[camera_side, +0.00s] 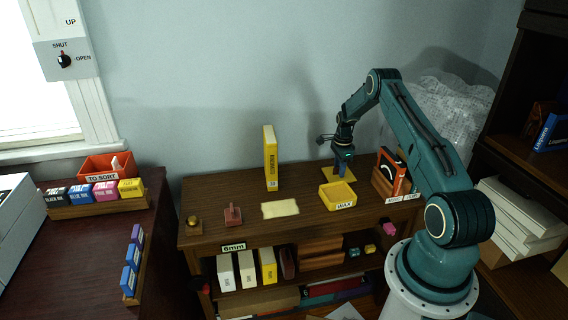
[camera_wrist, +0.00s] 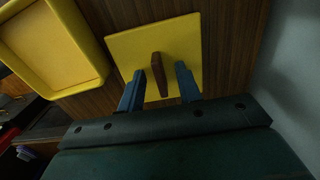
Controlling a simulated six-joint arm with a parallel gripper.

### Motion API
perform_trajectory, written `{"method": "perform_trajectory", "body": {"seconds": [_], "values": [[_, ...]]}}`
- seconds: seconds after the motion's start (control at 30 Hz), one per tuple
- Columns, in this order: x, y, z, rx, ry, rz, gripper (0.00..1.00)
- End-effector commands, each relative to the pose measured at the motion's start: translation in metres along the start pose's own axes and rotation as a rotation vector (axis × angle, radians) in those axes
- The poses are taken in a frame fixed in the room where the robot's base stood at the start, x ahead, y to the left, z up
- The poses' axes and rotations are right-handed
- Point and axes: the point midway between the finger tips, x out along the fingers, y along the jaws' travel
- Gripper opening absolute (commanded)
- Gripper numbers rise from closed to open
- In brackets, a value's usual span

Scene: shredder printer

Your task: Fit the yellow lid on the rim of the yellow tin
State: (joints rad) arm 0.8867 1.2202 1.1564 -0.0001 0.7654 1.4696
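The yellow lid (camera_side: 329,175) is a flat square plate lying on the wooden bench top, behind the tin. In the wrist view the lid (camera_wrist: 124,45) has a brown upright handle (camera_wrist: 158,70) at its middle. The yellow tin (camera_side: 337,201), labelled WAX, stands open in front of the lid. It also shows at the upper left of the wrist view (camera_wrist: 92,62), with its rim and inside visible. My gripper (camera_side: 343,168) points down over the lid. Its blue fingers (camera_wrist: 160,76) are open, one on each side of the handle, with gaps visible between them and it.
A yellow upright book (camera_side: 270,158), a cream pad (camera_side: 280,209) and a red stamp-like piece (camera_side: 232,215) are to the left. Bench top between the book and the tin is clear.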

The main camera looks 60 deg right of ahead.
Motion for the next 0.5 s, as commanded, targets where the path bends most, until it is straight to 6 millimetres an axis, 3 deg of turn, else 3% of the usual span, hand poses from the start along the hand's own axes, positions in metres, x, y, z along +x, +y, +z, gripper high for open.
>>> {"method": "perform_trajectory", "body": {"seconds": [0.33,0.5], "values": [[-0.0006,-0.0002,0.0000,0.000,0.000,-0.001,0.35],[-0.0006,-0.0002,0.0000,0.000,0.000,-0.001,0.01]]}}
